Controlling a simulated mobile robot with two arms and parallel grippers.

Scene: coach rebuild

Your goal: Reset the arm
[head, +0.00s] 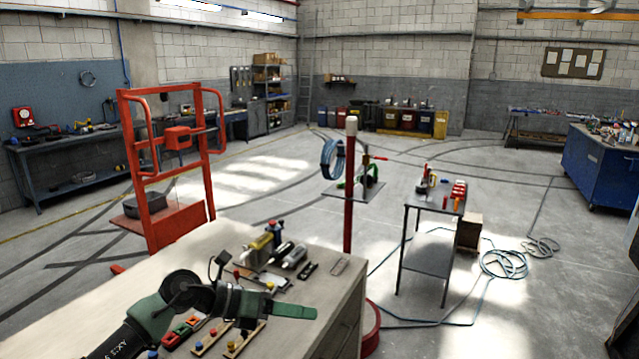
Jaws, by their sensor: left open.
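My left arm comes in from the lower left, over the near end of the pale workbench (190,247). Its gripper (296,311) points to the right above the bench top, with its green finger side-on to me. The gripper is open, and I see nothing held in it. The gap between its fingers is hard to make out from this angle. My right arm and gripper are not in view.
Tools and bottles (262,243) stand on the bench behind my left gripper. Wooden strips with coloured knobs (243,340) lie close below it. A red post (350,190) rises behind the bench. A red trolley (180,222) stands left; hoses (503,264) lie right.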

